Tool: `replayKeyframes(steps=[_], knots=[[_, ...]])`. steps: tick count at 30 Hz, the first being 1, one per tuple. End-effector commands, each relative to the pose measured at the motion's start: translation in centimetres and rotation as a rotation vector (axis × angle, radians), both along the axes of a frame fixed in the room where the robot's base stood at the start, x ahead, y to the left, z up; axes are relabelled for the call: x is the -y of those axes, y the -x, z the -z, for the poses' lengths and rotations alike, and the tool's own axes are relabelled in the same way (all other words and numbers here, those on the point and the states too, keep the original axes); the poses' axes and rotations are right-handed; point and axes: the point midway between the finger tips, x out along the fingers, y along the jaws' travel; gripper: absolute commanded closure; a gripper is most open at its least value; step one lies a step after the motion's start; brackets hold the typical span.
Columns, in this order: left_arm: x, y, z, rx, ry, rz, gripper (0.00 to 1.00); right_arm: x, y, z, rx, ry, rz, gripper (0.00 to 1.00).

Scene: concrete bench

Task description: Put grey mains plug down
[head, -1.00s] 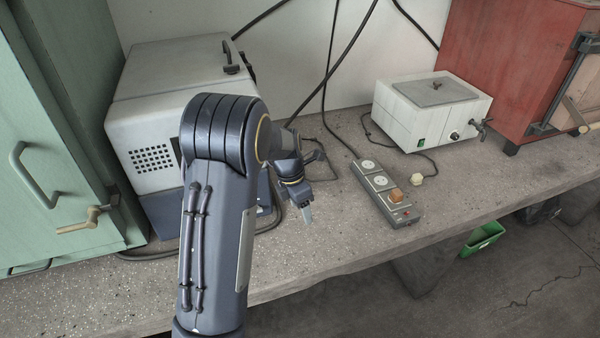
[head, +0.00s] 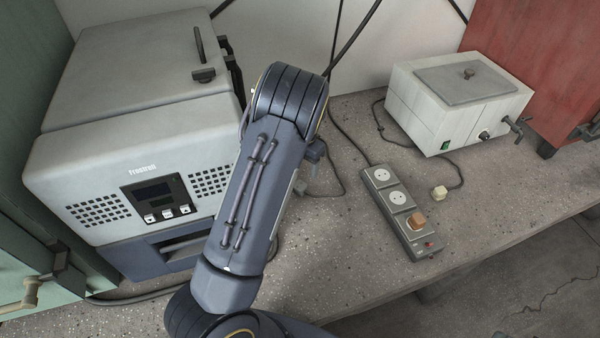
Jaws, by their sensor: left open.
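My left arm reaches up from the bottom of the head view and hides most of my left gripper (head: 301,186). Only a small part of the gripper shows past the right side of the arm, low over the bench; it is open. I cannot make out a grey mains plug for certain; the area behind my arm is hidden. A cream plug (head: 439,193) lies loose on the bench, right of the power strip. My right gripper is not in view.
A grey machine (head: 135,150) with a display stands at the left. A white bath (head: 455,100) with a tap stands at the back right, and a red cabinet (head: 545,60) is behind it. Cables lie between them. The concrete bench (head: 370,260) is clear in front of the strip.

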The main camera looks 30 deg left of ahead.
Motion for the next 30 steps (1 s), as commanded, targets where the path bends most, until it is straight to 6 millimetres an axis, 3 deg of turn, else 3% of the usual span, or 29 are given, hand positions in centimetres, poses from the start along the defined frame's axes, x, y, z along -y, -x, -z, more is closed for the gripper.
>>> replayKeyframes(steps=[11, 18, 27, 30], knots=[[0.0, 0.6, 3.8, -0.003, 0.002, -0.002, 0.39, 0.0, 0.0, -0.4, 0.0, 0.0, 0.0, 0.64], [0.0, 1.2, 7.2, -0.002, 0.001, -0.002, 0.39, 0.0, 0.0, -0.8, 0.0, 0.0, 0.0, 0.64], [0.1, 1.3, 8.0, -0.003, 0.002, 0.0, 0.39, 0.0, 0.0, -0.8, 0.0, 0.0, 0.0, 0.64], [0.1, 1.3, 8.0, -0.005, 0.001, 0.0, 0.52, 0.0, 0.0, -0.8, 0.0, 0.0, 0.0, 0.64]])
